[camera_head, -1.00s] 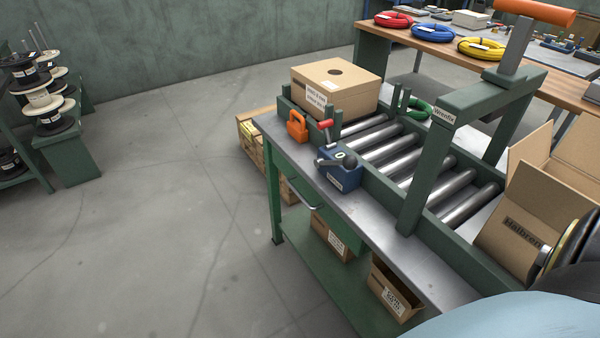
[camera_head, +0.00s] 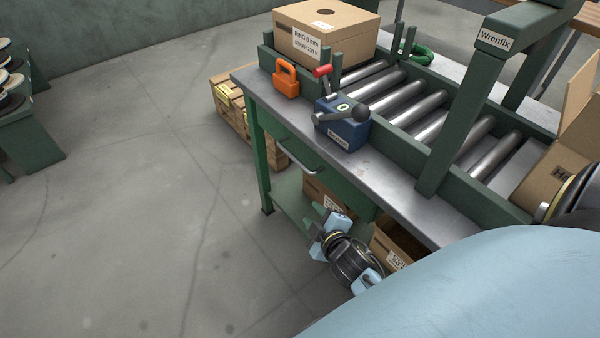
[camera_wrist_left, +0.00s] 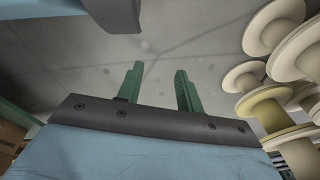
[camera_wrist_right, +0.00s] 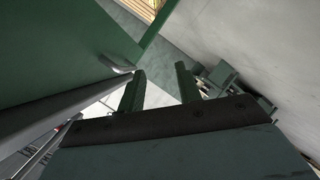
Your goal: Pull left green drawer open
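The green drawer (camera_head: 345,187) is set under the near side of the workbench, with a silver bar handle (camera_head: 299,162) on its front. It looks shut. My right gripper (camera_head: 319,228) is below and in front of the drawer, apart from the handle. In the right wrist view its two green fingers (camera_wrist_right: 160,88) are spread with nothing between them, and the handle (camera_wrist_right: 119,66) shows just beside the left finger. My left gripper is out of the head view. In the left wrist view its fingers (camera_wrist_left: 158,88) are open and empty over bare floor.
On the bench stand a blue lever box (camera_head: 342,128), an orange padlock-shaped item (camera_head: 286,80) and a carton (camera_head: 325,30). An open carton (camera_head: 392,240) is on the lower shelf, near my right arm. Pale spools (camera_wrist_left: 265,105) are close to my left gripper.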

